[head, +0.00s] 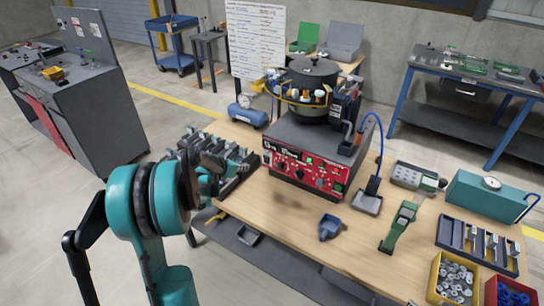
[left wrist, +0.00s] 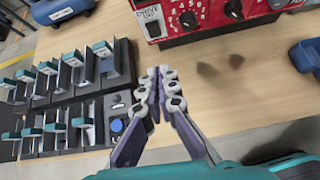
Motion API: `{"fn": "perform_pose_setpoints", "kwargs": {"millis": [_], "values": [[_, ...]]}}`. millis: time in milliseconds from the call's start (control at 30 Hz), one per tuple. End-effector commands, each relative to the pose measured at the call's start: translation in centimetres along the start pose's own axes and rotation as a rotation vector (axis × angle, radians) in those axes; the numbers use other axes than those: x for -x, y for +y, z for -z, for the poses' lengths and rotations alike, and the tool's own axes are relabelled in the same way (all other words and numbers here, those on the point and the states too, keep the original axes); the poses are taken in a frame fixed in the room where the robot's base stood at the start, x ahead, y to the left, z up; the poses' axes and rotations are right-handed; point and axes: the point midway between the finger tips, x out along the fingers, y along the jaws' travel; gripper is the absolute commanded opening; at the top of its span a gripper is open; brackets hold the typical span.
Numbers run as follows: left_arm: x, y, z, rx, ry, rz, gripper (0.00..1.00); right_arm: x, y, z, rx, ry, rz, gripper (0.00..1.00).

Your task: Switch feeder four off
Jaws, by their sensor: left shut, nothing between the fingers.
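The bowl feeder has a dark lidded bowl (head: 312,72) on a grey box whose front is a red control panel (head: 303,170) with knobs and a green light. In the left wrist view the red panel (left wrist: 211,15) shows dark dials and a black rocker switch (left wrist: 152,27) under lettering like "DRIVE". No feeder number is readable. My left gripper (head: 222,170) is in front of the grey-and-teal rack, left of the panel. In the left wrist view its fingers (left wrist: 160,72) are together and empty, apart from the panel and below the switch. My right gripper is not in view.
The rack (left wrist: 62,98) holds several teal-topped levers close beside my left gripper. A blue air tank (head: 249,112) stands behind it. A blue scoop (head: 329,227), a green handheld tool (head: 400,226) and a yellow bin (head: 437,287) lie to the right. Bare wooden tabletop (head: 268,200) fronts the panel.

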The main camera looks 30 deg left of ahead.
Motion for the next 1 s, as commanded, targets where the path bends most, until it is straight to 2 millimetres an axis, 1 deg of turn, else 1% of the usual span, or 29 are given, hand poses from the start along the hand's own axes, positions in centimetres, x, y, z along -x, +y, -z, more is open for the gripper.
{"fn": "perform_pose_setpoints", "kwargs": {"millis": [33, 100, 433, 567, 667, 1000], "values": [[-0.1, 0.5, 0.1, 0.027, -0.004, -0.003, 0.00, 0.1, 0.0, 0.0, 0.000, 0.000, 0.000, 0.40], [-0.2, 0.7, 0.2, 0.050, -0.008, -0.003, 0.00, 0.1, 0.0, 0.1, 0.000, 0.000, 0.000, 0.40], [-0.3, 0.7, 0.2, 0.054, -0.008, -0.003, 0.00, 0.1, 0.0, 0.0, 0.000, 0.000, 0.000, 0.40], [-1.2, 0.7, 0.3, 0.052, -0.008, -0.002, 0.00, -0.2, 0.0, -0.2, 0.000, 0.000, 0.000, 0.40], [-2.7, 0.7, 0.4, 0.050, -0.007, -0.001, 0.00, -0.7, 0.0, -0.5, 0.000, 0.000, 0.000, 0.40], [-10.0, 0.7, 0.4, 0.050, -0.008, -0.001, 0.00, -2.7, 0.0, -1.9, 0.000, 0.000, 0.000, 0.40]]}}
